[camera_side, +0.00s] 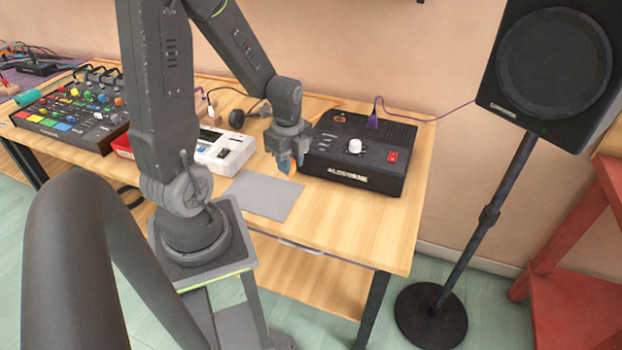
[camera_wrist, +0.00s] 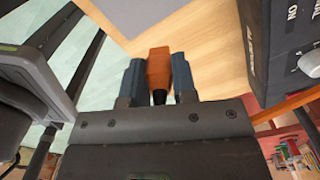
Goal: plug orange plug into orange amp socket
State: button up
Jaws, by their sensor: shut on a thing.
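The orange plug (camera_wrist: 159,68) is between the two fingers of my gripper (camera_wrist: 160,80), which is shut on it in the wrist view. In the side view the plug (camera_side: 285,167) shows as a small orange patch at the fingertips of my gripper (camera_side: 291,163). The black amp box (camera_side: 360,160) stands just right of the gripper. An orange-rimmed socket (camera_side: 339,119) shows on its top near the back left. A purple plug (camera_side: 373,122) stands at its back. The amp's edge (camera_wrist: 262,50) also shows at the right of the wrist view. The plug is apart from the orange socket.
A grey mat (camera_side: 262,196) lies in front of the gripper. A white device (camera_side: 225,150) and a black headphone-like item (camera_side: 238,119) sit to the left. A colourful mixer (camera_side: 72,110) is further left. The front right of the wooden table (camera_side: 365,225) is clear.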

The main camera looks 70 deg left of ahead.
jog(key=w+a+r+n, duration=0.1)
jog(key=w+a+n, duration=0.2)
jog(key=w+a+r+n, duration=0.2)
jog(key=w+a+n, duration=0.1)
jog(key=a, duration=0.1)
jog(key=w+a+r+n, duration=0.1)
jog(key=w+a+n, duration=0.2)
jog(key=a, duration=0.1)
jog(key=shift+w+r, duration=0.3)
jog(key=w+a+r+n, duration=0.1)
jog(key=w+a+n, duration=0.6)
jog(key=w+n, duration=0.6)
jog(key=shift+a+r, duration=0.35)
jog(key=shift+f, duration=0.15)
jog(key=shift+f, duration=2.75)
jog(key=shift+f, duration=1.35)
